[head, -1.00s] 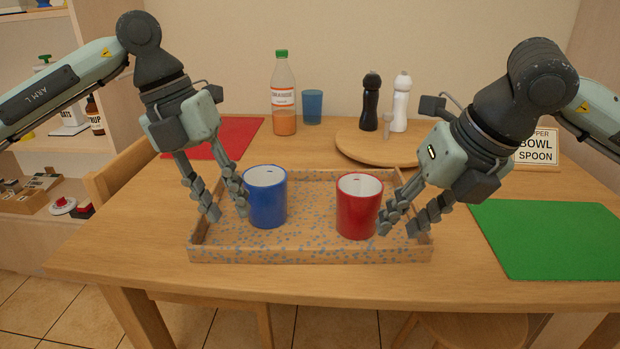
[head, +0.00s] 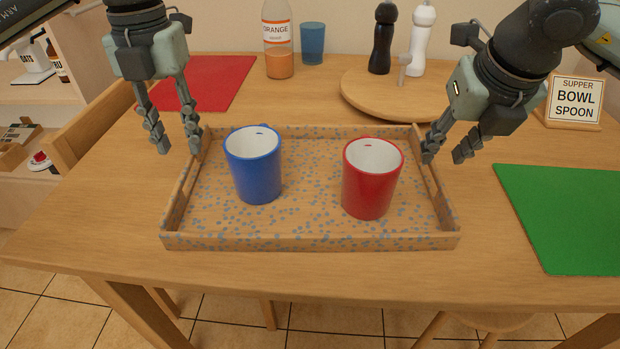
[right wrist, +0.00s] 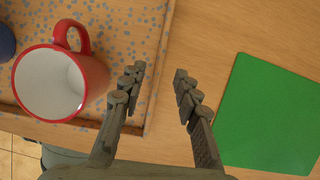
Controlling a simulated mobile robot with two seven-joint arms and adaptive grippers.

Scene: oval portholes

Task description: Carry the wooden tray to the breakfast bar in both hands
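The wooden tray (head: 310,241), with a blue-speckled floor, lies on the table and holds a blue mug (head: 256,172) and a red mug (head: 368,186), both upright. My left gripper (head: 179,150) is open at the tray's left wall, one finger near the wall's far end and the other outside. My right gripper (head: 444,158) is open at the tray's right wall, one finger by the wall and the other outside. In the right wrist view the open gripper (right wrist: 158,88) has the tray's wall by its left finger, and the red mug (right wrist: 60,82) stands further left.
A green mat (head: 570,220) lies right of the tray and a red mat (head: 205,82) behind left. A round board (head: 365,95) with two mills stands behind, near an orange bottle (head: 277,40) and blue cup (head: 312,42). A supper sign (head: 574,100) stands at right.

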